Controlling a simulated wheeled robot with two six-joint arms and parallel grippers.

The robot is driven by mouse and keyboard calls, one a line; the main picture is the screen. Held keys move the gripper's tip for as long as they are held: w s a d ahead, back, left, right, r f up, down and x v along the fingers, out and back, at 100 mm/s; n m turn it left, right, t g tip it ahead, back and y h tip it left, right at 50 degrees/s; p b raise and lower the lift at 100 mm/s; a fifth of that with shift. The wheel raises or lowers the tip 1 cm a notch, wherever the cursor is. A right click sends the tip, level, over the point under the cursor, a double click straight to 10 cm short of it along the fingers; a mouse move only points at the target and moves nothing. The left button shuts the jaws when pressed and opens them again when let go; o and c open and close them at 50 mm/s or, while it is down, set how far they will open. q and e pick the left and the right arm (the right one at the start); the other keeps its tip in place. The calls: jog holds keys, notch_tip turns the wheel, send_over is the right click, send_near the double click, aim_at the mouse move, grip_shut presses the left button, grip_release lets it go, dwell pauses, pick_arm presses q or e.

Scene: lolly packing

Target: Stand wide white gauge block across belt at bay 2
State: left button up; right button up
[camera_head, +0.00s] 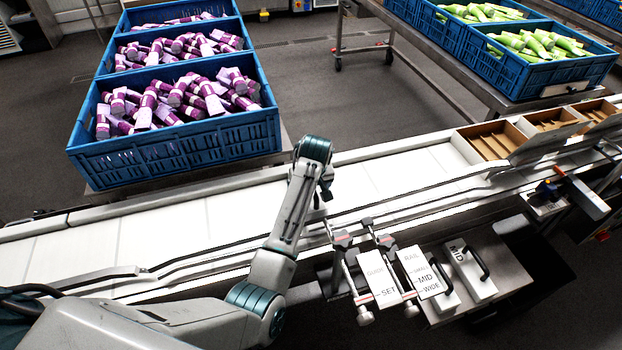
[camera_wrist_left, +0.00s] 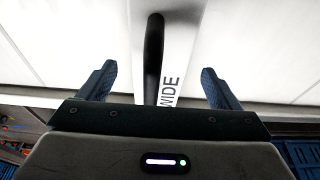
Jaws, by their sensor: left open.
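The wide white gauge block (camera_wrist_left: 182,50), lettered WIDE and with a black bar handle (camera_wrist_left: 154,55), is between my left gripper's two fingers in the left wrist view. White belt shows on both sides of it. My left gripper (camera_wrist_left: 158,70) is open, with a clear gap from each finger to the block. In the head view my left gripper (camera_head: 325,190) is over the near side of the white conveyor belt (camera_head: 215,208). My arm hides the block there, so I cannot tell from that view how it stands. My right gripper is not in view.
Guide rails (camera_head: 400,207) run along the belt. Brown trays (camera_head: 490,142) are right. A blue crate (camera_head: 175,150) of purple lollies is behind the belt.

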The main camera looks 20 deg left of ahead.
pick_arm(q)
jog(key=b+v, duration=0.1)
jog(key=v, duration=0.9)
jog(key=shift+b, duration=0.3)
jog(key=shift+f, duration=0.2)
